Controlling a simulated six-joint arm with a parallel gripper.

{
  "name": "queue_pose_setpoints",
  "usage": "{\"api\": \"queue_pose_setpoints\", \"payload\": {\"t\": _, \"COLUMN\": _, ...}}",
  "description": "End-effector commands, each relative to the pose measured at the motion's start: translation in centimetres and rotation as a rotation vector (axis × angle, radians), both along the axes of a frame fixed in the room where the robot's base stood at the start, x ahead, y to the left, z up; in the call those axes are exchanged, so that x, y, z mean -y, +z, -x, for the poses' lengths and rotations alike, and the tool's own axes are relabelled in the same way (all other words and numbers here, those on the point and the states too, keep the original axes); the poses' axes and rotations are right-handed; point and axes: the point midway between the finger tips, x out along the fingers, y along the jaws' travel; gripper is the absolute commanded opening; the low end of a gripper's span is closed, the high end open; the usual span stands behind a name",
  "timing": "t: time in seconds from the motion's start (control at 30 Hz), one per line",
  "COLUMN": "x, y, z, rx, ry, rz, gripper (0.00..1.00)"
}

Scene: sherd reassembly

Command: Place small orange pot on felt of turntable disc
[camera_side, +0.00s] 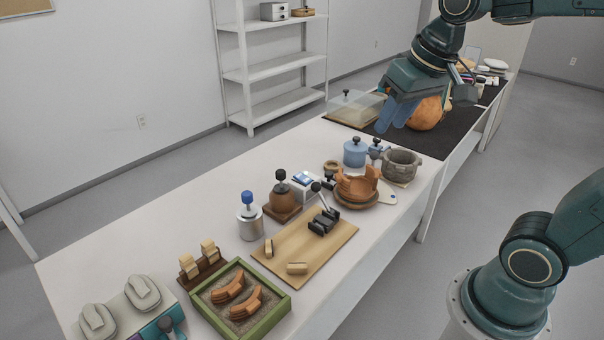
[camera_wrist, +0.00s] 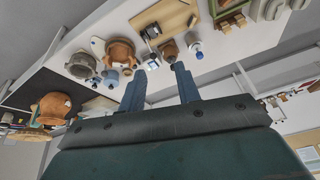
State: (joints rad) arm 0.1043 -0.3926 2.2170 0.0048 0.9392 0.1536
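A round orange pot (camera_side: 426,114) sits on the dark mat, just right of and partly behind my gripper (camera_side: 391,124). In the wrist view this orange pot (camera_wrist: 52,107) is at the left, with a flat tan disc (camera_wrist: 28,134) beside it. A second orange vessel with a jagged, broken rim (camera_side: 357,184) stands on a round brown base (camera_side: 356,201); it also shows in the wrist view (camera_wrist: 120,52). I cannot tell which disc bears felt. My gripper's blue fingers (camera_wrist: 158,72) are apart with nothing between them, raised above the table.
A grey stone-like bowl (camera_side: 401,164), a blue lidded jar (camera_side: 355,152) and a clear box (camera_side: 354,107) stand near the mat (camera_side: 420,143). Nearer are a wooden board (camera_side: 290,255), a metal can (camera_side: 249,223) and a green sand tray (camera_side: 275,305). The table's left back strip is clear.

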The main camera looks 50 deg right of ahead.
Motion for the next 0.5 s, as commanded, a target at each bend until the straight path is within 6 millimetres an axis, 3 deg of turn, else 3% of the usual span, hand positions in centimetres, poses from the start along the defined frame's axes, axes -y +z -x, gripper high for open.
{"api": "queue_pose_setpoints", "payload": {"t": 0.2, "x": -1.7, "y": -0.9, "z": 4.8, "rx": 0.056, "ry": 0.125, "rz": 0.034, "gripper": 0.33}}
{"api": "queue_pose_setpoints", "payload": {"t": 0.5, "x": -2.8, "y": -2.6, "z": 8.6, "rx": 0.105, "ry": 0.235, "rz": 0.066, "gripper": 0.33}}
